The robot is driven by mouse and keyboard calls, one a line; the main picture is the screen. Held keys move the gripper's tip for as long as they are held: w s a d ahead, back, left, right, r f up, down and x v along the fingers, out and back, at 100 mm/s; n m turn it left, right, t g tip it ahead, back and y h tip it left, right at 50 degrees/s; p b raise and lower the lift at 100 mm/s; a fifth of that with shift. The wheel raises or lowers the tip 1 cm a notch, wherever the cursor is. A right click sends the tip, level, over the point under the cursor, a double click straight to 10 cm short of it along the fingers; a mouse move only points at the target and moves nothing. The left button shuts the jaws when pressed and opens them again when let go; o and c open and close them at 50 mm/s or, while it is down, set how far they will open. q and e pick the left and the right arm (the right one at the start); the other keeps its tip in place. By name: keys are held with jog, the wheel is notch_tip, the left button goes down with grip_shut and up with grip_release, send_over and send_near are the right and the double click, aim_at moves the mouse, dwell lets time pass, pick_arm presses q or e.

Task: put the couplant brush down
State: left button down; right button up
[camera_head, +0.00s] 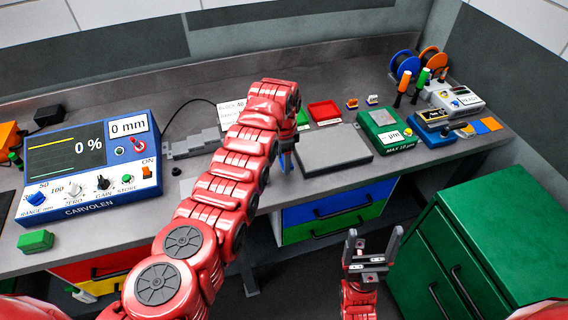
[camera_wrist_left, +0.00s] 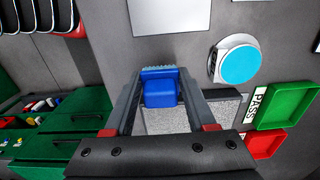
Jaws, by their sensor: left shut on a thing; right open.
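My left gripper (camera_wrist_left: 161,78) is shut on the blue couplant brush (camera_wrist_left: 160,93), which sits between its two fingers with a pale bristle edge at the far end. In the head view my left gripper (camera_head: 287,152) is over the front part of the bench, mostly hidden by my own arm, and only a bit of blue shows there. A light grey speckled surface (camera_wrist_left: 168,120) lies below the brush in the left wrist view; I cannot tell whether the brush touches it. My right gripper (camera_head: 374,246) is open and empty, in front of the bench.
A grey plate (camera_head: 333,150) lies right of my left gripper. Green (camera_wrist_left: 285,108) and red (camera_wrist_left: 262,146) trays and a cyan-topped round thing (camera_wrist_left: 236,63) are nearby. The blue meter (camera_head: 90,165) stands left, a green gauge box (camera_head: 384,132) right. A green cabinet (camera_head: 470,250) stands front right.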

pick_arm(q)
jog(key=shift+f, duration=1.55)
jog(key=shift+f, duration=0.2)
jog(key=shift+c, duration=1.1)
grip_release()
jog(key=shift+r, duration=0.15)
